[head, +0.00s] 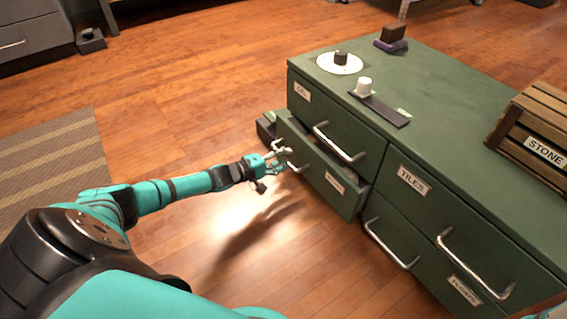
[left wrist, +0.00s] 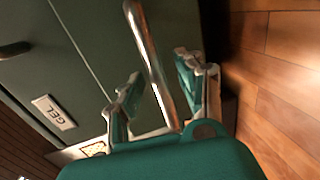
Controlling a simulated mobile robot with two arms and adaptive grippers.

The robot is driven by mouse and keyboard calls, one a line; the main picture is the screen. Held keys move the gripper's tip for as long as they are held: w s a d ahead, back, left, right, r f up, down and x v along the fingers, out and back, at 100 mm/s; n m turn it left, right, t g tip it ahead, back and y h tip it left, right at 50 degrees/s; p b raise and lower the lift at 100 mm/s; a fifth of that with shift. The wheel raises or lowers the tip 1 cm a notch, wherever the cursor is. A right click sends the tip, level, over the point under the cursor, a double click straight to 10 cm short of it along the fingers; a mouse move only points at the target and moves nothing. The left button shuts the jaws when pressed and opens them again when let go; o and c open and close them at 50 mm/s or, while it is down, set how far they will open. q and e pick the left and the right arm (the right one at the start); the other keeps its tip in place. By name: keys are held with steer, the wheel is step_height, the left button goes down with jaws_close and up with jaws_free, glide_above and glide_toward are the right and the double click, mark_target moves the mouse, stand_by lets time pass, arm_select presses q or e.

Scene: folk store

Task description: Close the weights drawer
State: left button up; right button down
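The green cabinet's lower left drawer (head: 320,180) is pulled partway out, its inside showing as a dark gap. Its small white label (head: 335,182) is too small to read. My left gripper (head: 277,158) is at the left part of this drawer's front, at its metal handle (head: 293,166). In the left wrist view, the handle (left wrist: 152,60) runs between the two spread fingers of my left gripper (left wrist: 160,98). The fingers look apart from the bar, one on each side.
The drawer above, labelled GEL (left wrist: 54,112), and the TILES drawer (head: 430,205) look shut.

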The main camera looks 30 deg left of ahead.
arm_select(q)
steer(key=shift+w, duration=0.15)
steer(key=shift+c, duration=0.4)
jaws_close()
